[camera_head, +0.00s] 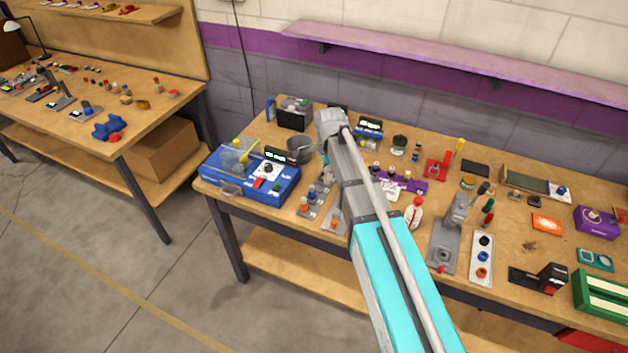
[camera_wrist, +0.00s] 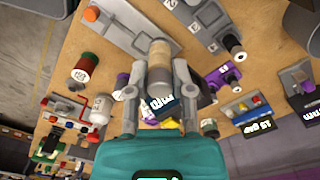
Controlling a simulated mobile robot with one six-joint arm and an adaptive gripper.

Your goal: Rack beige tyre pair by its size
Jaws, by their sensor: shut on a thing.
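My gripper (camera_wrist: 159,80) is shut on the beige tyre pair (camera_wrist: 159,58), a short upright-looking cylinder between the two grey fingers in the wrist view. Grey rack plates lie beyond it: one with an orange peg (camera_wrist: 130,25) at top left, and one with number labels (camera_wrist: 205,22) at top right. In the head view, small grey plates with orange and blue pieces (camera_head: 311,203) lie on the workbench left of my arm. My gripper and the tyre pair are mostly hidden behind the arm there.
A blue machine box (camera_head: 265,188) and a dark grey cup (camera_head: 300,150) stand to the left. A purple holder (camera_wrist: 222,80) is right of the gripper. A dark green-and-red spool (camera_wrist: 86,65) and a white bottle (camera_wrist: 100,108) stand on its left.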

